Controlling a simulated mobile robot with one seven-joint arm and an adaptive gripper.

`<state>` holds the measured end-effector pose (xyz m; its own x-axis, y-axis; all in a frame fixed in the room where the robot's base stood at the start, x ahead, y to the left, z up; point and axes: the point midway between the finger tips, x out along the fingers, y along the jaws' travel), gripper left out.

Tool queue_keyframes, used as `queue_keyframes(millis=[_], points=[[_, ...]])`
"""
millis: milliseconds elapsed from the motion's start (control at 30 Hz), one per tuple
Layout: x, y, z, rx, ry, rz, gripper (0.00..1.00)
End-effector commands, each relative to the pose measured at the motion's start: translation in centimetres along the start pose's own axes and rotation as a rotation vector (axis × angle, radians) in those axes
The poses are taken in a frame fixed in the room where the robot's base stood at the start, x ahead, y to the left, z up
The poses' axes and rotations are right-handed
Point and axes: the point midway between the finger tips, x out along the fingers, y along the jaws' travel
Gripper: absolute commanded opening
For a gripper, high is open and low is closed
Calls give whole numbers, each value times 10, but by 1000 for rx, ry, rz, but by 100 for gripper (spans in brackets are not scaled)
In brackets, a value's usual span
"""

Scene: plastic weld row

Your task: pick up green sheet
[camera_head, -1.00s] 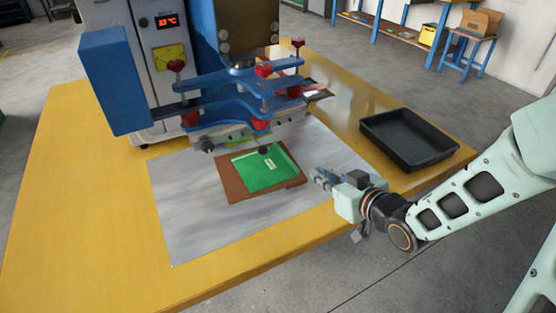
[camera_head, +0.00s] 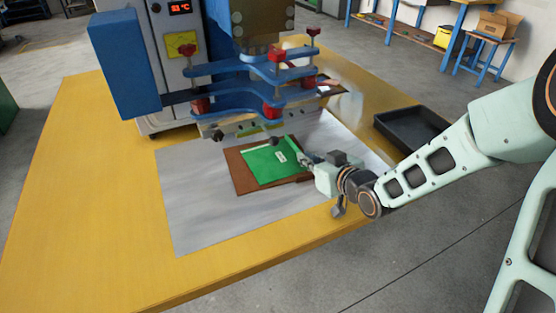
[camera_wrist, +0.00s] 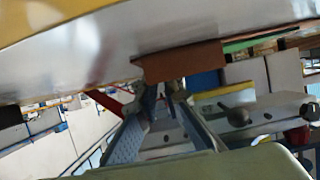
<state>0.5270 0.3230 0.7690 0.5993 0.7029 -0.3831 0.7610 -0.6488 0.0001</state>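The green sheet (camera_head: 268,165) with a small white label lies on a brown board (camera_head: 244,183) in the middle of the grey mat. My gripper (camera_head: 304,157) is at the right edge of the sheet in the head view, low over the board; whether it touches cannot be told. In the wrist view, the two fingers of my gripper (camera_wrist: 163,92) stand apart with a narrow gap at the tips. The brown board (camera_wrist: 182,63) shows just beyond them, with a thin green strip of the sheet (camera_wrist: 252,41). I see nothing held between the fingers.
The blue and grey welding machine (camera_head: 125,65) stands behind the board, its blue clamp arms (camera_head: 250,92) low above the sheet's far side. A black tray (camera_head: 405,128) is at the right on the yellow table (camera_head: 90,190). The grey mat (camera_head: 200,215) is clear at the left and front.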

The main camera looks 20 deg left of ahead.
Motion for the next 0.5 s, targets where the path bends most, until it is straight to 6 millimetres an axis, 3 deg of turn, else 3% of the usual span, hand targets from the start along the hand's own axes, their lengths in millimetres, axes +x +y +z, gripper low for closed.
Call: queue_keyframes(millis=[167, 233, 500], points=[[0, 0, 0, 0, 0, 1, 7], [0, 0, 0, 0, 0, 1, 0], [0, 0, 0, 0, 0, 1, 0]])
